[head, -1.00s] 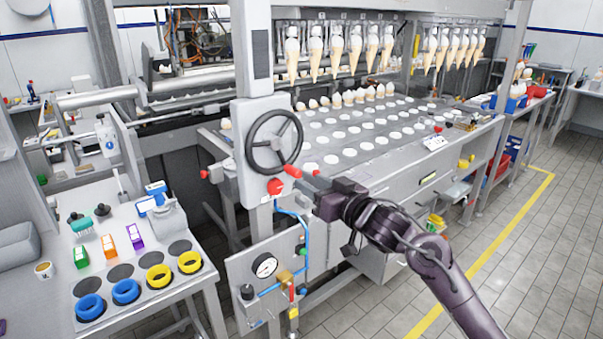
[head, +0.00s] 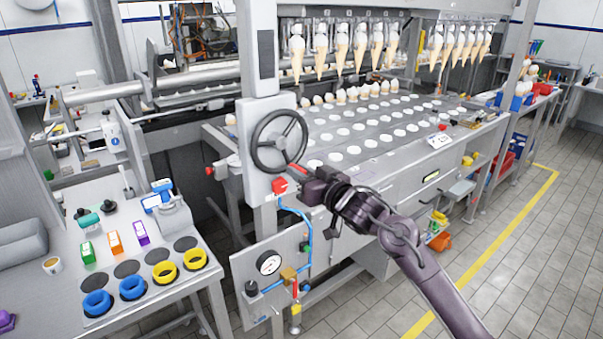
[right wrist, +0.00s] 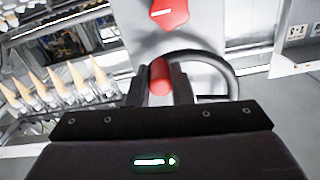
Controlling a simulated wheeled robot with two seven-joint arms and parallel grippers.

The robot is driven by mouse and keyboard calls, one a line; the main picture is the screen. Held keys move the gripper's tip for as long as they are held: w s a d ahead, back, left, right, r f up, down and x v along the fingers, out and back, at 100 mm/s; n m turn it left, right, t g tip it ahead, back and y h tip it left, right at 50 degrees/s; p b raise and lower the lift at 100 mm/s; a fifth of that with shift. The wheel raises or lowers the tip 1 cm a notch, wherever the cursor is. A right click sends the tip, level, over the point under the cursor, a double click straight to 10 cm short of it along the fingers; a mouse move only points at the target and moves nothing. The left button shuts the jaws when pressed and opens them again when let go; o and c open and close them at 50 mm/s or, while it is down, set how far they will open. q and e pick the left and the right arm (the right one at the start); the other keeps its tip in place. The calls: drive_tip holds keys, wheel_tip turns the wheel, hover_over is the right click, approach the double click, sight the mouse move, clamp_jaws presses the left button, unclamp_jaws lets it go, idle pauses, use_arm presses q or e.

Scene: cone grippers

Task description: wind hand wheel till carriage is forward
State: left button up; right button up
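The hand wheel (head: 257,154) is a dark ring with spokes on a grey housing (head: 248,110) at the front left of the machine. Its red handle (head: 297,168) sits at the lower right of the rim. My right gripper (head: 306,177) is at this handle. In the right wrist view, the red handle (right wrist: 160,78) lies between the two dark fingers, which look closed on it, and the wheel rim (right wrist: 232,78) curves behind. The carriage is hard to pick out; rows of cones (head: 376,45) hang above the bed with white round spots. My left gripper is not in view.
A red knob (head: 279,186) sits just below the wheel. A panel with a gauge (head: 268,263) and blue hose stands under it. A side table (head: 60,300) at left carries blue and yellow rings. Tiled floor (head: 530,270) at right is clear.

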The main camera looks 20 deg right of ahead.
clamp_jaws()
